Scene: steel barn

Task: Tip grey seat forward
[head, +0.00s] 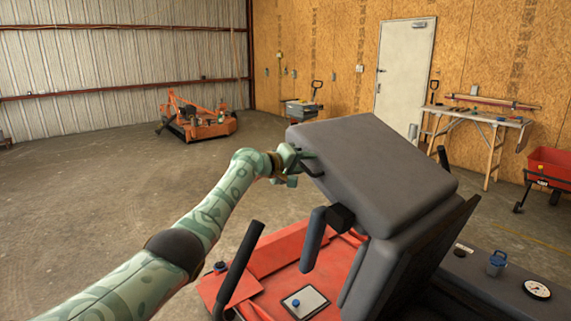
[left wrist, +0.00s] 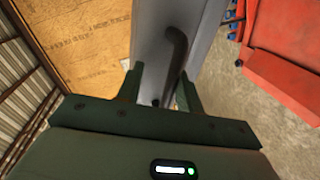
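The grey seat (head: 375,165) is a thick padded cushion, tilted up at an angle above the red machine body (head: 265,265). A dark bent grab bar (head: 312,170) sticks out at its left edge. My left gripper (head: 303,163) is at that edge, beside the bar. In the left wrist view the two fingers (left wrist: 160,90) stand apart, with the bar (left wrist: 176,50) in the gap between them and the grey seat side (left wrist: 150,40) behind. I cannot tell whether a finger touches the bar. My right gripper is not in view.
A dark side panel with a gauge (head: 537,290) and a blue cap (head: 497,260) lies at the right. A workbench (head: 475,118) and red cart (head: 550,165) stand far back.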

